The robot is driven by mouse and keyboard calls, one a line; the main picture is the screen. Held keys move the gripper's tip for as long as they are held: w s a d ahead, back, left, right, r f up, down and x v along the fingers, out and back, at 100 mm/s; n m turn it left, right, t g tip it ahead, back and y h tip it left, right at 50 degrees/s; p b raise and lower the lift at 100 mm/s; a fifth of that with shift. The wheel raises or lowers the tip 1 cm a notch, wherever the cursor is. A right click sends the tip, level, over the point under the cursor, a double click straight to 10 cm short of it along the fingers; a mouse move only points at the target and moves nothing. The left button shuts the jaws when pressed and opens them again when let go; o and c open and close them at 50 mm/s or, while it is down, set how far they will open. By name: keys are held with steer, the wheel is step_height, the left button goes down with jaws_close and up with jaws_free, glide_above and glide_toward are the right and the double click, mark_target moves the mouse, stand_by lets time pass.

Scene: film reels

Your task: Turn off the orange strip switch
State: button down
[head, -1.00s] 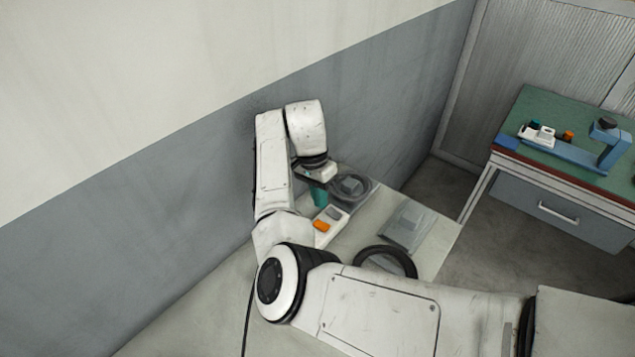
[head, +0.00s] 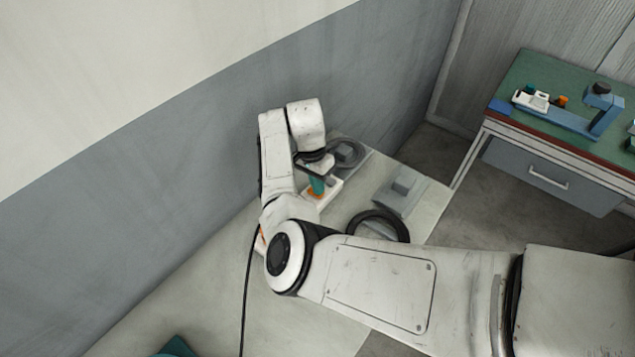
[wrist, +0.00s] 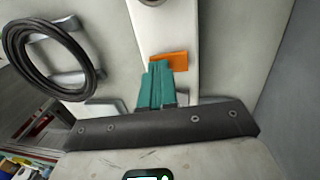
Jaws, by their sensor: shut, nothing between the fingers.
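The orange strip switch (wrist: 172,60) sits on a white power strip (wrist: 150,25) in the wrist view. My gripper (wrist: 160,66) has teal fingers closed together, with nothing held. Its tips overlap the near edge of the orange switch in the picture; whether they touch it I cannot tell. In the head view my gripper (head: 317,190) points down over the white strip (head: 333,189). Its fingers hide most of the orange switch, leaving only small orange bits beside them. The switch's tilt cannot be made out.
A black ring (head: 404,229) lies near the strip and in the wrist view (wrist: 92,76). A grey block on a plate (head: 404,188) and a dark reel (head: 350,152) lie nearby. A green-topped bench (head: 545,70) stands right.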

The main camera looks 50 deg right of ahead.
steer(key=shift+s+f+t+p, duration=0.15)
steer(key=shift+s+t+p, duration=0.35)
steer(key=shift+t+p, duration=0.3)
steer(key=shift+a+f, duration=0.1)
steer(key=shift+f, duration=0.35)
steer(key=shift+w+b, duration=0.2)
steer(key=shift+b, duration=0.2)
steer(key=shift+w+b, duration=0.35)
steer(key=shift+w, duration=0.3)
steer(key=shift+r, duration=0.1)
step_height(320, 180, up, 6)
steer(key=p, duration=0.5)
steer(key=shift+w+f, duration=0.15)
steer(key=shift+f, duration=0.05)
step_height(320, 180, up, 9)
steer(key=b, duration=0.2)
steer(key=shift+w+r, duration=0.15)
